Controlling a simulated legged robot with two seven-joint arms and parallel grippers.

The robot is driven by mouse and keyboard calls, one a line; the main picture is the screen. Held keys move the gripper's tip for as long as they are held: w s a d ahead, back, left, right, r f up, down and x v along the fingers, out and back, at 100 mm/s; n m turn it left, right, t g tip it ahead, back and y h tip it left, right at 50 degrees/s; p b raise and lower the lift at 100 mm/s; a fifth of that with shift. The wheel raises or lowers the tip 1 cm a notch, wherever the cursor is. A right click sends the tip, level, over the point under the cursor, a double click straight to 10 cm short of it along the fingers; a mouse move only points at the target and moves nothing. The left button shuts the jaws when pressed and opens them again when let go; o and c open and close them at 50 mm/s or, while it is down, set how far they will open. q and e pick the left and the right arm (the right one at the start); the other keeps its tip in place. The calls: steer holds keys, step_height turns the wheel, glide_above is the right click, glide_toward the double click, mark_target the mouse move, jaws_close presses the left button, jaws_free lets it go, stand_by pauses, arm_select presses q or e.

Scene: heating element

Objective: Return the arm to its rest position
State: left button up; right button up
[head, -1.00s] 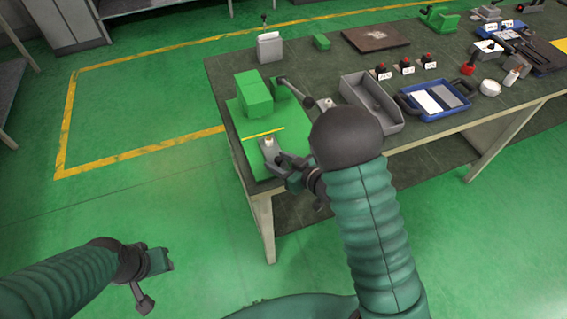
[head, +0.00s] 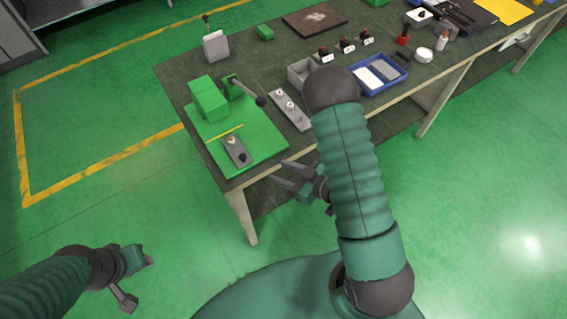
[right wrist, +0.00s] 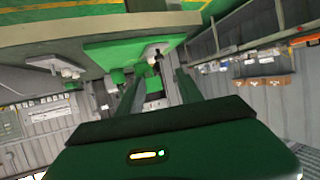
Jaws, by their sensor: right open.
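My right gripper (head: 288,181) is open and empty in the head view, in front of the table's near edge and apart from the green fixture. In the right wrist view its two fingers (right wrist: 158,90) are spread. The green fixture (head: 262,143) has a green block, a lever with a dark knob, a yellow strip and a grey plate (head: 236,151) with small parts on it. My left gripper (head: 130,275) hangs at the lower left over the floor, away from the table; its jaw opening is unclear.
My right arm hides part of the grey bin (head: 300,72). Green floor in front is free.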

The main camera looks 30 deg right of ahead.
stand_by(0.3)
steer(key=w+d+g+h, duration=0.2)
steer(key=w+h, duration=0.1)
steer(key=w, duration=0.1)
steer(key=s+a+r+m+g+h, duration=0.1)
steer(key=s+a+r+m+g, duration=0.1)
steer(key=s, duration=0.3)
steer(key=s+a+r+m+g+h, duration=0.1)
steer(key=s+a+r+m+g, duration=0.1)
steer(key=s+a+r+g, duration=0.1)
steer(key=shift+s+a+r+m+g, duration=0.25)
steer(key=shift+s+r+m+g, duration=0.15)
steer(key=shift+s+r+g, duration=0.75)
steer(key=shift+s+a+f, duration=0.1)
steer(key=shift+s+f, duration=0.1)
steer(key=shift+s, duration=0.1)
stand_by(0.5)
